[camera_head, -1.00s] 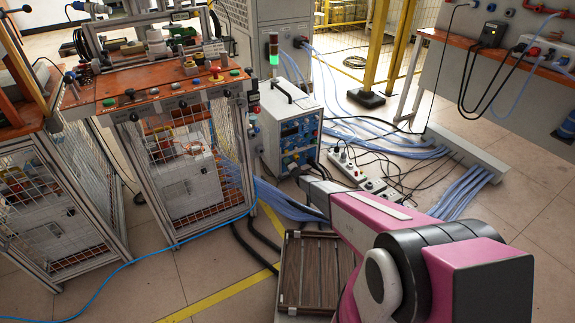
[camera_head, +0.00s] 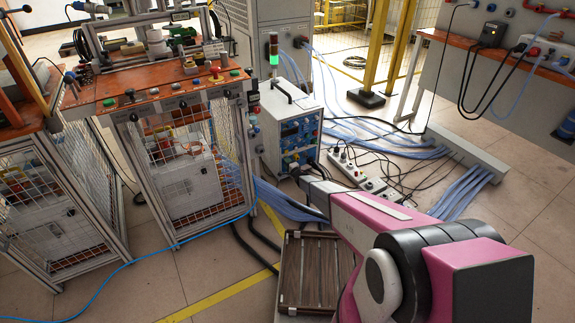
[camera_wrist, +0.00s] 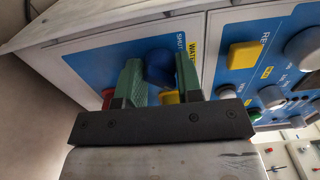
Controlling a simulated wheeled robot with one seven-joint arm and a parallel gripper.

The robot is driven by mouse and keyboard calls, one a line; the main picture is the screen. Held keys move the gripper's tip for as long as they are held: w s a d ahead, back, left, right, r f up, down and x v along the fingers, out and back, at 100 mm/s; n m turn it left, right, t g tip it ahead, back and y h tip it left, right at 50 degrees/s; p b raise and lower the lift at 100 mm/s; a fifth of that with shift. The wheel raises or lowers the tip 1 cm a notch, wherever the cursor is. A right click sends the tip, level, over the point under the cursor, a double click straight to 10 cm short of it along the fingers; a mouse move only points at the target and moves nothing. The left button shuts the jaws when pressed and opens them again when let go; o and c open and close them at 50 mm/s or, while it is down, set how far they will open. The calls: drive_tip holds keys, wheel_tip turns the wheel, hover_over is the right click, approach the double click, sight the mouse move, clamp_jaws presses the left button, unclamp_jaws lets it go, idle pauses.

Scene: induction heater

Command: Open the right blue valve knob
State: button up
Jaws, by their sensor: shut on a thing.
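In the wrist view a blue knob (camera_wrist: 160,67) stands on the blue front panel of the heater, under lettering that starts with WAT and SHUT. My gripper (camera_wrist: 158,72) is shut on this knob, with one green finger on each side of it. The knob's base is partly hidden by the fingers and the dark gripper bar. In the head view the heater box (camera_head: 290,128) stands on the floor with small blue knobs on its front, too small to tell which one is held. My gripper's fingers cannot be made out there.
Close to the fingers are a red knob (camera_wrist: 107,96) on the left and a yellow part (camera_wrist: 169,97) low between them. A yellow button (camera_wrist: 243,55) and grey knobs sit to the right. Power strips (camera_head: 357,170) and blue hoses (camera_head: 285,202) lie on the floor.

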drive_tip(key=o, duration=0.9)
drive_tip(key=shift+o, duration=0.2)
drive_tip(key=v, duration=1.1)
drive_tip(key=shift+w, duration=0.1)
